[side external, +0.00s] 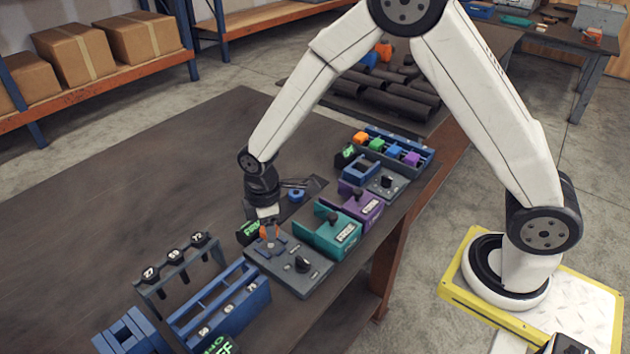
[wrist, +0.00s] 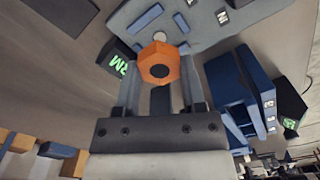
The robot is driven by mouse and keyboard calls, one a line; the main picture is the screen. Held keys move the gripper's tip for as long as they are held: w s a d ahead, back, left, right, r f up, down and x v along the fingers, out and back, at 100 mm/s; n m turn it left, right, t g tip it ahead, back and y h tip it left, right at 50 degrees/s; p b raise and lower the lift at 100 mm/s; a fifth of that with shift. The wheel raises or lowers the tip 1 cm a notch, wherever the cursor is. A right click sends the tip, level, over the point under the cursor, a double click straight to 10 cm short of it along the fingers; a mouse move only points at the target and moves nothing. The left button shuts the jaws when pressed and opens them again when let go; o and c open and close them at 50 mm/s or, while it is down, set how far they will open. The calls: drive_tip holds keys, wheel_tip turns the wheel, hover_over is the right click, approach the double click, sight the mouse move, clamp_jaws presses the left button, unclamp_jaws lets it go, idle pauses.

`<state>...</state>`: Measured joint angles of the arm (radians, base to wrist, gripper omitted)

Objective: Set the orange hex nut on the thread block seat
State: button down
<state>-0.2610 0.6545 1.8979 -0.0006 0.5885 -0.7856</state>
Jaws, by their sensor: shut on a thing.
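The orange hex nut (wrist: 159,64) is between the two fingertips of my gripper (wrist: 160,72) in the wrist view, its dark hole facing the camera. My gripper (side external: 267,224) is shut on the nut and points down in the side view. There the nut (side external: 268,231) shows as a small orange patch over the far left part of a grey block (side external: 301,279), which looks like the thread block seat. In the wrist view the grey block (wrist: 205,25) has blue strips and a pale round stud (wrist: 159,36) just beyond the nut. I cannot tell whether nut and block touch.
A black knob (side external: 303,264) stands on the grey block. A teal fixture (side external: 327,238) and a purple one (side external: 361,205) stand close behind it. A blue rack (side external: 222,305) is close in front. The table's left side (side external: 110,190) is clear.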

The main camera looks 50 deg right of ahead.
drive_tip(key=shift+f, duration=0.25)
idle(0.4)
drive_tip(key=shift+f, duration=0.9)
drive_tip(key=shift+f, duration=0.5)
idle(0.6)
unclamp_jaws()
idle(0.5)
drive_tip(key=shift+r, duration=3.5)
